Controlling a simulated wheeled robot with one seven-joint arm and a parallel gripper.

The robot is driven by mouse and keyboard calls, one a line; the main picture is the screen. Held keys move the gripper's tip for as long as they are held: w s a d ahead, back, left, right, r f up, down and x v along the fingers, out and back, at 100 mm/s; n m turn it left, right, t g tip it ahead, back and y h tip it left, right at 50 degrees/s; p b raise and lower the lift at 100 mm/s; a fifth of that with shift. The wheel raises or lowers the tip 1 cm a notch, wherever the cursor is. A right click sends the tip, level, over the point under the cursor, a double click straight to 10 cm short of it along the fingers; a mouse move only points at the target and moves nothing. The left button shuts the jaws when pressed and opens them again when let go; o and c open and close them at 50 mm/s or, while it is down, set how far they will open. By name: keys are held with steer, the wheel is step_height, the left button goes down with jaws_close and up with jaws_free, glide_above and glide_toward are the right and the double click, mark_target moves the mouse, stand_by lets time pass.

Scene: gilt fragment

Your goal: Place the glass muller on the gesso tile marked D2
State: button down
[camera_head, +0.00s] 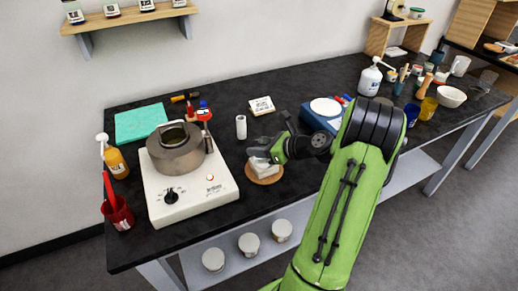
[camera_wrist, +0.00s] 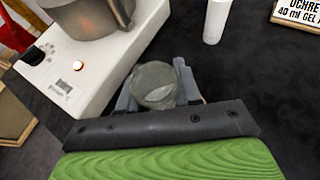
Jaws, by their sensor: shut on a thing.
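My gripper (camera_wrist: 154,88) is shut on a round, greyish, see-through thing, which looks like the glass muller (camera_wrist: 153,85), between its two grey fingers. In the head view my gripper (camera_head: 262,156) is low over the black bench, just right of the hot plate. A pale block (camera_head: 263,168) shows under the fingers on a round cork mat (camera_head: 265,180). Whether it is part of the muller or a separate thing, I cannot tell. I cannot make out a tile marked D2 in either view.
A white hot plate (camera_head: 215,188) bearing a metal pot (camera_head: 175,155) stands close left. A blue scale (camera_head: 312,120) is to the right. Bottles and cups crowd the bench's far right.

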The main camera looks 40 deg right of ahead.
steer(key=c, duration=0.8)
jaws_free()
steer(key=shift+f, duration=0.1)
steer(key=p+v, duration=0.3)
steer(key=v, duration=0.9)
steer(key=w+a+r+n+g, duration=0.2)
steer(key=a+n+g, duration=0.1)
steer(key=a+n, duration=0.6)
steer(key=w+a+r+n+g, duration=0.1)
steer(key=a+r+n+g, duration=0.2)
steer(key=a+n, duration=0.6)
steer(key=s+a+r+n+h, duration=0.1)
steer(key=s+a+n, duration=0.2)
steer(key=s+n, duration=0.1)
steer(key=s+a+r+n+h, duration=0.1)
steer(key=s+a+n, duration=0.3)
steer(key=s+n, duration=0.1)
steer(key=s+a+r+n+h, duration=0.1)
steer(key=s+a+n, duration=0.2)
steer(key=s+n, duration=0.2)
steer(key=shift+a+r+n+g+h, duration=0.2)
steer(key=shift+a+n+g+h, duration=0.1)
steer(key=shift+a+h, duration=0.1)
